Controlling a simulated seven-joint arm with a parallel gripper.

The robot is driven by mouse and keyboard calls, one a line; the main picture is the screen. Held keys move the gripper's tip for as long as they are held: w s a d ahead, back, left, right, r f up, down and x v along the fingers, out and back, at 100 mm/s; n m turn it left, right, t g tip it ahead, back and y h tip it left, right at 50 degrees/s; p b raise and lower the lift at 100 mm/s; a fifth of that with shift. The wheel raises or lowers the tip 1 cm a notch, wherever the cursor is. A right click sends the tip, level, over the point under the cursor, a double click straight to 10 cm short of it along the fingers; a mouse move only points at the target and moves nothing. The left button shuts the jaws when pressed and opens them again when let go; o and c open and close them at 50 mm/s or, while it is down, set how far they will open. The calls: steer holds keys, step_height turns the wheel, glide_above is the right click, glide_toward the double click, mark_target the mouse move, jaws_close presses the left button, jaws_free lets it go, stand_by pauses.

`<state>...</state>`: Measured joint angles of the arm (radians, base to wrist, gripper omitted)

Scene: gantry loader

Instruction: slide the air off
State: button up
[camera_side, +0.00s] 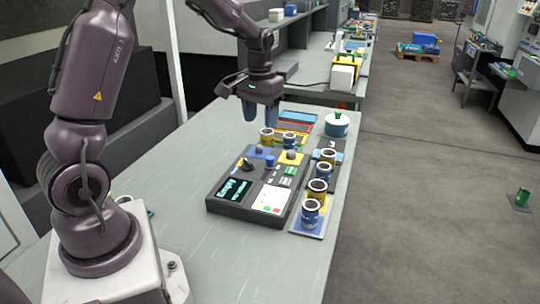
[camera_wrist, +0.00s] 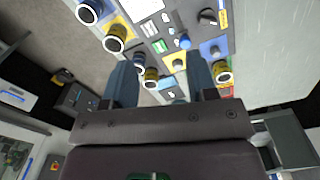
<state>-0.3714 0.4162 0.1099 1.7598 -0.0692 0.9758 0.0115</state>
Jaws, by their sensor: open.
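My gripper (camera_side: 260,114) hangs open and empty above the far edge of a dark grey control box (camera_side: 250,208). In the wrist view its two fingers (camera_wrist: 161,78) stand apart, with part of the panel beyond them. The box carries a dark screen (camera_side: 234,190), a black knob (camera_side: 247,164), a blue button (camera_side: 269,162) and a grey knob on a yellow plate (camera_side: 291,155). The blue button also shows in the wrist view (camera_wrist: 184,42). Small green and white labels (camera_side: 290,171) are unreadable, so I cannot tell which control is the air slide.
Blue and yellow cups with white rims (camera_side: 310,212) line the box's right side. Two more such cups (camera_side: 266,136) stand behind it. A white pot with a green knob (camera_side: 337,125) stands at the back right.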

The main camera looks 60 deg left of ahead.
steer(key=n, duration=0.1)
glide_above(270, 157)
steer(key=s, duration=0.2)
step_height(270, 157, down, 6)
steer(key=w+r, duration=0.2)
step_height(270, 157, down, 13)
